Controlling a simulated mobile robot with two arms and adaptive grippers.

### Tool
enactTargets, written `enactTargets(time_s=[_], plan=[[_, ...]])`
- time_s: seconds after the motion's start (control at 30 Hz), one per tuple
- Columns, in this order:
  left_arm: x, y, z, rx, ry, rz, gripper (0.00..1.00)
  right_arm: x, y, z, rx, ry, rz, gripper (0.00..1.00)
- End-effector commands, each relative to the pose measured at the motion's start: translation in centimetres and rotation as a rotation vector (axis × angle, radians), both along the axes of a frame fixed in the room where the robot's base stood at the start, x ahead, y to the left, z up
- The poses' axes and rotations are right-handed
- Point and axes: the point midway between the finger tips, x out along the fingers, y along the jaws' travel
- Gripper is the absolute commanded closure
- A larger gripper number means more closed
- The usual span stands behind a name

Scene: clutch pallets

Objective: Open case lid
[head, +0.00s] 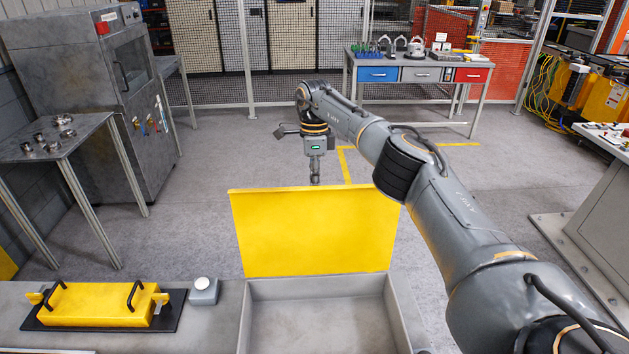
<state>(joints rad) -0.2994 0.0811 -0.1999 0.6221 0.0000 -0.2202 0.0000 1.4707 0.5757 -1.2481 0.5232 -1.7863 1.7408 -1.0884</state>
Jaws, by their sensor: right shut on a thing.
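The case is a grey open box (402,312) at the bottom middle of the head view. Its yellow lid (313,235) stands raised, nearly upright, along the far edge of the box. The part of the box that shows inside is bare. My right arm comes in from the right and reaches over behind the lid. My right gripper (315,180) points down at the lid's top edge, shut on the lid; its fingertips are partly hidden behind the edge. My left gripper is not in view.
Left of the case, a yellow block with black handles (98,304) lies on a black plate, beside a small grey button box (204,291). A metal table with small parts (50,150) stands at left. A workbench (420,62) stands far back. Floor behind the lid is clear.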

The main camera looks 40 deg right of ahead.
Motion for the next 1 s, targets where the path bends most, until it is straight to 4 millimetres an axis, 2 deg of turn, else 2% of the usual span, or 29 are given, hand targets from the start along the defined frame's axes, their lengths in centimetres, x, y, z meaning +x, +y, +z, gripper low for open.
enactTargets(time_s=[0.03, 0.37, 0.4, 0.47, 0.5, 0.83, 1.0], plan=[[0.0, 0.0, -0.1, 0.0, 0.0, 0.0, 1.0, -0.3, 0.1, -0.6, -0.001, 0.014, 0.001, 1.0], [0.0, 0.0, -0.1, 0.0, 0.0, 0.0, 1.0, -0.3, 0.0, -0.6, 0.0, 0.013, 0.001, 1.0], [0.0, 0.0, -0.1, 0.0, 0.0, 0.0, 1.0, -0.2, 0.1, -0.6, 0.0, 0.013, 0.001, 0.8], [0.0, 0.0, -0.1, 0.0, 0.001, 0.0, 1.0, -0.2, 0.0, -0.6, 0.0, 0.012, 0.001, 0.67], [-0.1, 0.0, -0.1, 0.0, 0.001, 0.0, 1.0, -0.2, 0.0, -0.5, 0.0, 0.012, 0.001, 0.65], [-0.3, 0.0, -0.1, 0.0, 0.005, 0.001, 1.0, -0.1, 0.0, 0.1, 0.001, 0.004, 0.0, 0.65], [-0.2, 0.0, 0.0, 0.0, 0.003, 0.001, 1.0, 0.0, 0.0, 2.6, 0.002, 0.002, 0.0, 0.65]])
